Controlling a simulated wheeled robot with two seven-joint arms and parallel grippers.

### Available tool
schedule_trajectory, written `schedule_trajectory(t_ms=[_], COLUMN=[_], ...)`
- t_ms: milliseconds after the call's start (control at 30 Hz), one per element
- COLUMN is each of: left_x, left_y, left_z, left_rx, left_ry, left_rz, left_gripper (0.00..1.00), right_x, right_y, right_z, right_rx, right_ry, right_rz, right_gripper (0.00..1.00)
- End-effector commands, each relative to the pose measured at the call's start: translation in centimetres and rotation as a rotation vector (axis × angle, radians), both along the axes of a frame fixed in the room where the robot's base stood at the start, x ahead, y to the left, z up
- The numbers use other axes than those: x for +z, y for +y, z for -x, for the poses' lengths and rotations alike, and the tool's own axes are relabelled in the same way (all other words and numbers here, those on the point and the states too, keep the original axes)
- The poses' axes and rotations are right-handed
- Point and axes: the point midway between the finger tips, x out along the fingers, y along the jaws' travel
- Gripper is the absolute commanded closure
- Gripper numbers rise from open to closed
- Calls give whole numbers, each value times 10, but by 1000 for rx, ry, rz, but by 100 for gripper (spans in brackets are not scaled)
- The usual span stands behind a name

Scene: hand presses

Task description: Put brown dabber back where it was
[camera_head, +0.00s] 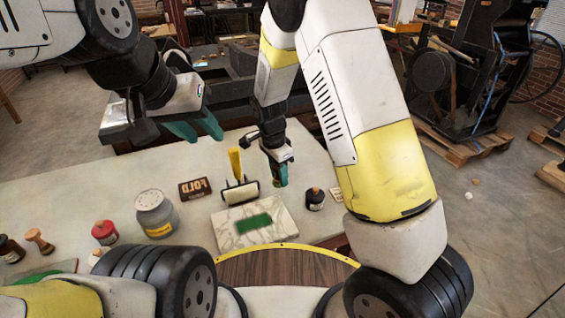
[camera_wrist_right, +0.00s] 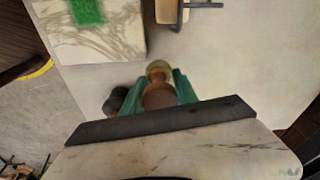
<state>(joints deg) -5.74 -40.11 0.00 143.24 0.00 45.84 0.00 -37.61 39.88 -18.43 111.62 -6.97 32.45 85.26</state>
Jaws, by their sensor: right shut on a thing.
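My right gripper (camera_head: 281,176) is above the pale table, just behind the marble slab (camera_head: 288,221). In the right wrist view its green fingers (camera_wrist_right: 160,92) are shut on a brown wooden dabber (camera_wrist_right: 159,98) with a lighter rounded end. In the head view the held dabber is hidden by the fingers. Another small wooden dabber-like piece (camera_head: 40,241) stands at the far left of the table. My left gripper (camera_head: 196,129) is open and empty above the table's back edge.
The slab carries a green ink patch (camera_head: 255,225). Table behind the block is clear.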

Motion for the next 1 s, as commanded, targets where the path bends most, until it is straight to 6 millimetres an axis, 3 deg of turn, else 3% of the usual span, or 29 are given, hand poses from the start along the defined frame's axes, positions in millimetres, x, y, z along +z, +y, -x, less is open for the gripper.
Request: schedule_trajectory(t_ms=[300,533,900,933,1000], left_x=[0,0,0,0,0], left_y=[0,0,0,0,0], left_z=[0,0,0,0,0], left_rx=[0,0,0,0,0], left_ry=[0,0,0,0,0], left_rz=[0,0,0,0,0], left_gripper=[64,64,64,64,64], right_x=[-3,-37,-41,-40,-40], right_y=[-11,-10,-10,-10,-10], right_z=[-25,-23,-23,-23,-23], right_rx=[-3,0,0,0,0], right_ry=[-1,1,1,0,0], right_rz=[-1,1,1,0,0], right_gripper=[100,100,100,59,45])
